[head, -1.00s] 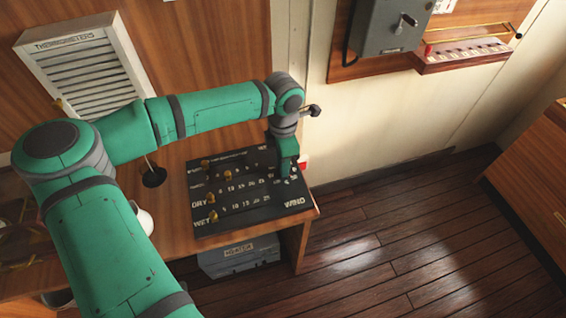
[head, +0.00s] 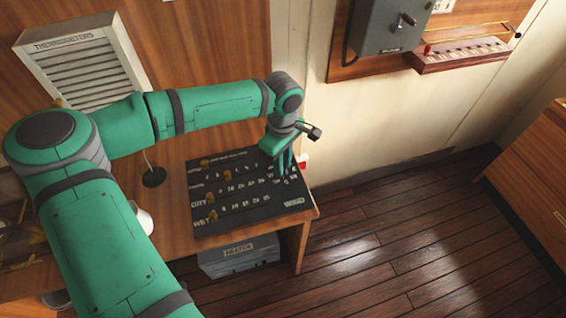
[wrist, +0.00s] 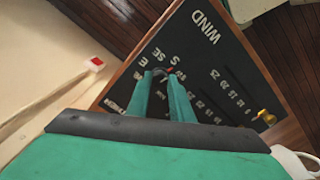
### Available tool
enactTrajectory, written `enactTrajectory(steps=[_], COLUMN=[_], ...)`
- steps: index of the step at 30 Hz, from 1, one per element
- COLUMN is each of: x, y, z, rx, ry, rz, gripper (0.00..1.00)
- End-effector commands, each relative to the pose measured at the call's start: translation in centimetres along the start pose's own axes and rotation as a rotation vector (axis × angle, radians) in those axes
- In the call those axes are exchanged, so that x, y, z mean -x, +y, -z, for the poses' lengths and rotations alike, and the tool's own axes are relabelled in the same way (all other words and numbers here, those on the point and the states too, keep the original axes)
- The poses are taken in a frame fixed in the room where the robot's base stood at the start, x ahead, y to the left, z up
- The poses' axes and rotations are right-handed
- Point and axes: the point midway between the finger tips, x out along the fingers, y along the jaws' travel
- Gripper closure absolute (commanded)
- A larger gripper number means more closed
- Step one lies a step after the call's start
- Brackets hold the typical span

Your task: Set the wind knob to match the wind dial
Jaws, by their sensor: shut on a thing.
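The dark control board (head: 240,222) lies on the wooden desk, with rows of numbers and the word WIND at its right corner. The wind knob (wrist: 160,72), small and dark with a red mark, sits among compass letters; S, SE and E show around it in the wrist view. My gripper (wrist: 160,76) points down at the board with its two green fingertips on either side of the knob, shut on it. In the head view my gripper (head: 283,174) hides the knob. I cannot make out the wind dial in either view.
Several brass knobs (head: 212,216) stand along the board's left side. A red and white object (head: 302,162) is just beyond its right edge. A white mug-like object (head: 144,219) is by my arm. A grey heater box (head: 240,256) sits below the desk. Floor at right is clear.

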Motion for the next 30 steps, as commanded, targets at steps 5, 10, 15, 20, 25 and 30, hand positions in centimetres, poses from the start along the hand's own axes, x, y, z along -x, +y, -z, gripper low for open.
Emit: enactTrajectory(steps=[5, 10, 15, 20, 25, 30], x=[-0.01, -0.01, 0.0, 0.0, 0.01, 0.01], y=[0.05, 0.05, 0.05, 0.03, 0.01, 0.02], z=[0.04, 0.01, -0.01, 0.0, 0.02, 0.01], rx=[-0.167, -0.331, -0.493, -0.644, -0.804, -0.963], ry=[0.003, 0.003, 0.003, 0.002, 0.002, 0.001], rz=[0.002, 0.003, 0.004, 0.004, 0.004, 0.003], gripper=[1.0, 1.0, 1.0, 1.0, 1.0, 1.0])
